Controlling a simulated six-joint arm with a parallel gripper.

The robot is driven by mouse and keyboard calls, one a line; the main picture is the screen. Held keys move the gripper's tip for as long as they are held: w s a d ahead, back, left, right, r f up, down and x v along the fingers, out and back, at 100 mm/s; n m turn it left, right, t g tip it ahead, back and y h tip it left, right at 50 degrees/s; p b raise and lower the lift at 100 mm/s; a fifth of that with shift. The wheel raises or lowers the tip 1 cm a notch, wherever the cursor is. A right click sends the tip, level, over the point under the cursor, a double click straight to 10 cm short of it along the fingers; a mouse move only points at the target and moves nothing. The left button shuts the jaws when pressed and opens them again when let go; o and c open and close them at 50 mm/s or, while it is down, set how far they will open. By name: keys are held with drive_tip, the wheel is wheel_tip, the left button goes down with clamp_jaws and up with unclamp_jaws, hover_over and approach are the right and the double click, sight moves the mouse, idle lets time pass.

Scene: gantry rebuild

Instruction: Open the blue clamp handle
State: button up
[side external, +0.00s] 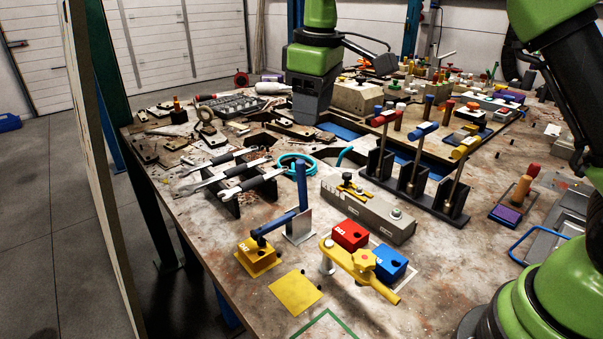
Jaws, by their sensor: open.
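The blue clamp handle (302,187) stands upright near the middle front of the table. It rises from a light metal bracket (299,227). A blue bar (275,224) runs from the clamp down to the left, its end over a yellow block (257,256). My gripper (309,116) hangs downward behind the clamp, further back over the table and apart from the handle. It is open; its fingertips are small and dark here, and nothing shows between them.
Wrenches on a dark rack (235,190) lie left of the handle, with a teal cable coil (295,163) behind. A grey fixture (368,210) stands to the right. Upright levers (413,180) stand behind right.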

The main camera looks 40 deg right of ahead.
drive_tip(key=n, duration=0.1)
hover_over(302, 161)
drive_tip(key=shift+g, duration=0.4)
drive_tip(key=f, duration=0.4)
drive_tip(key=shift+s+a+f, duration=0.1)
drive_tip(key=shift+a, duration=0.1)
drive_tip(key=f, duration=1)
drive_tip(key=shift+w+d, duration=0.2)
drive_tip(key=shift+d, duration=0.1)
clamp_jaws()
